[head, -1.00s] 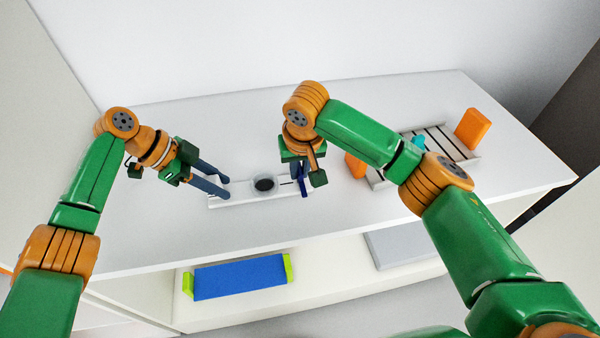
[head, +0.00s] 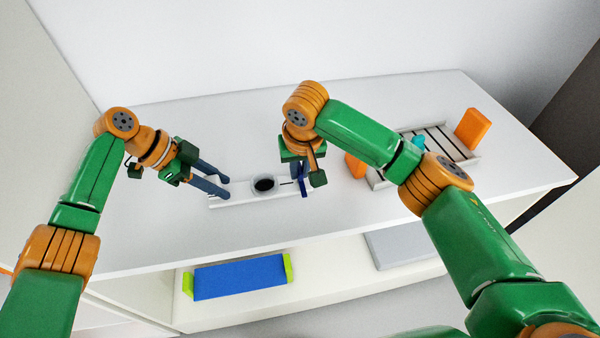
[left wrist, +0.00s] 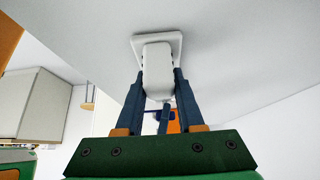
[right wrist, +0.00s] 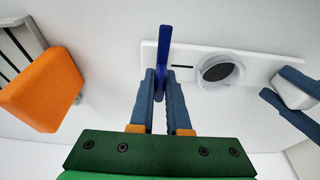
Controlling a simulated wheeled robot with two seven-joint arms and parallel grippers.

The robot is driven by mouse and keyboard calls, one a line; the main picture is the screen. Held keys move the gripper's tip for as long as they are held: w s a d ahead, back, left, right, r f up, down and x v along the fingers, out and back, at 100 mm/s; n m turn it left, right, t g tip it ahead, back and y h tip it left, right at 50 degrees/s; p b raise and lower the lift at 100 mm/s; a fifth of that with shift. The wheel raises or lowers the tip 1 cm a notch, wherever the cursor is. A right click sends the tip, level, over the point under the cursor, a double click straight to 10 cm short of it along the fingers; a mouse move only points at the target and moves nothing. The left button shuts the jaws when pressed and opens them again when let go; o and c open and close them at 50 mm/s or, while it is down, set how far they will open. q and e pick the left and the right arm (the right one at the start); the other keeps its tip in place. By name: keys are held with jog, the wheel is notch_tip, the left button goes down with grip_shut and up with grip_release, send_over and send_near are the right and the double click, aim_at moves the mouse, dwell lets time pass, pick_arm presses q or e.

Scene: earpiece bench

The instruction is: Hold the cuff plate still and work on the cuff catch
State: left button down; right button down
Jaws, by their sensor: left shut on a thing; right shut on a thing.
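The cuff plate (head: 238,200) is a long white strip on the bench, with a round ring (head: 264,185) with a dark centre; both show in the right wrist view, the plate (right wrist: 265,63) and the ring (right wrist: 220,72). My left gripper (head: 225,187) is shut on the white block (left wrist: 158,72) at the plate's left end. My right gripper (right wrist: 160,85) is shut on an upright blue piece, apparently the cuff catch (right wrist: 164,50), at the plate's other end. In the head view my right gripper partly hides this blue piece (head: 302,178).
A slatted rack (head: 440,145) with orange end blocks (head: 473,129) and a small cyan thing (head: 419,142) stands at the right. A blue piece with lime ends (head: 240,279) and a grey slab (head: 400,247) lie on the lower shelf. The bench behind the plate is clear.

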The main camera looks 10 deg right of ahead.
jog(key=m+h, duration=0.1)
jog(key=m, duration=0.4)
jog(key=shift+a+g, duration=0.1)
jog(key=shift+g, duration=0.2)
jog(key=m, duration=0.2)
jog(key=shift+a+m+h, duration=0.1)
jog(key=shift+m+h, duration=0.2)
jog(key=shift+h, duration=0.1)
jog(key=shift+m+g, duration=0.3)
jog(key=shift+m, duration=0.9)
jog(key=m, duration=0.2)
jog(key=shift+m+g+h, duration=0.3)
jog(key=shift+m+h, duration=0.1)
jog(key=shift+m, duration=1.1)
jog(key=c, duration=1)
grip_release()
jog(key=shift+o, duration=0.2)
